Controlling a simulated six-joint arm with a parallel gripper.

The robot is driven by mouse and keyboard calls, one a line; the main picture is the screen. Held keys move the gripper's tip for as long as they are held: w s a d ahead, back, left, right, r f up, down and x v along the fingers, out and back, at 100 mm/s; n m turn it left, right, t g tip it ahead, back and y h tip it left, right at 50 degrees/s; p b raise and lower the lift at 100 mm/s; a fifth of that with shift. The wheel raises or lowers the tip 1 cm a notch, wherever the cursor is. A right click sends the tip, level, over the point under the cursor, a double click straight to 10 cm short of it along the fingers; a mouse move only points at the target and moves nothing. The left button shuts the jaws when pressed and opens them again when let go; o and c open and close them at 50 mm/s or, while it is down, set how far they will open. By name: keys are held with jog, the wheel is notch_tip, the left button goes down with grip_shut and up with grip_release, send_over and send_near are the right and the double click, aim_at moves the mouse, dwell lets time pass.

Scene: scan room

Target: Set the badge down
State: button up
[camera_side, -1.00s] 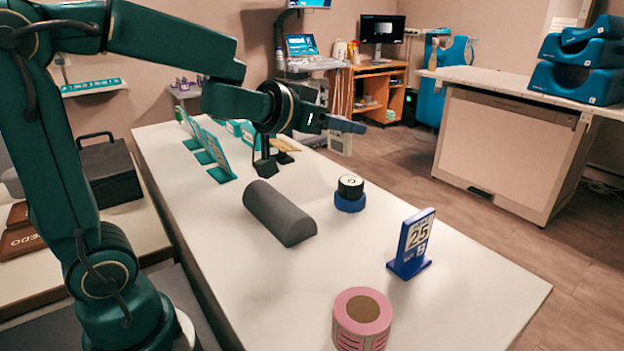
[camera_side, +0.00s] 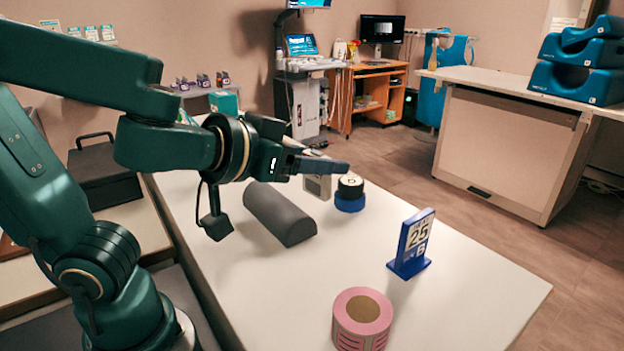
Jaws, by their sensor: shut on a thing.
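The badge (camera_side: 318,186) is a small pale grey, box-like piece. It hangs upright below the dark blue-grey fingers of my gripper (camera_side: 325,165), which is shut on it. Its upper part is hidden by the fingers. In this view it appears between a dark grey half-round cushion (camera_side: 280,212) and a black round piece on a blue base (camera_side: 350,193). I cannot tell how high it is above the white table (camera_side: 460,290).
A blue stand with the number 25 (camera_side: 411,244) stands at the right of the table. A pink roll (camera_side: 362,318) stands at the front. The table surface between the cushion, the roll and the blue stand is clear.

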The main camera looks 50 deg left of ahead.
jog(key=s+a+n+g+y, duration=0.3)
jog(key=a+n+y, duration=0.1)
jog(key=a, duration=0.5)
jog(key=s+a+n+g+y, duration=0.25)
jog(key=a+n+y, duration=0.2)
jog(key=a, duration=0.45)
jog(key=s+a+n+g+y, duration=0.3)
jog(key=s+a+n+g, duration=0.55)
jog(key=s, duration=0.55)
jog(key=shift+m+t, duration=0.3)
jog(key=w+f, duration=0.2)
jog(key=w, duration=0.1)
jog(key=w+f, duration=0.2)
jog(key=w, duration=0.2)
jog(key=w+d+f, duration=0.1)
jog(key=w+f, duration=0.1)
jog(key=w, duration=0.2)
jog(key=shift+w+f, duration=0.15)
jog(key=shift+f, duration=2.2)
jog(key=shift+f, duration=0.1)
jog(key=o, duration=1.3)
jog(key=shift+o, duration=0.2)
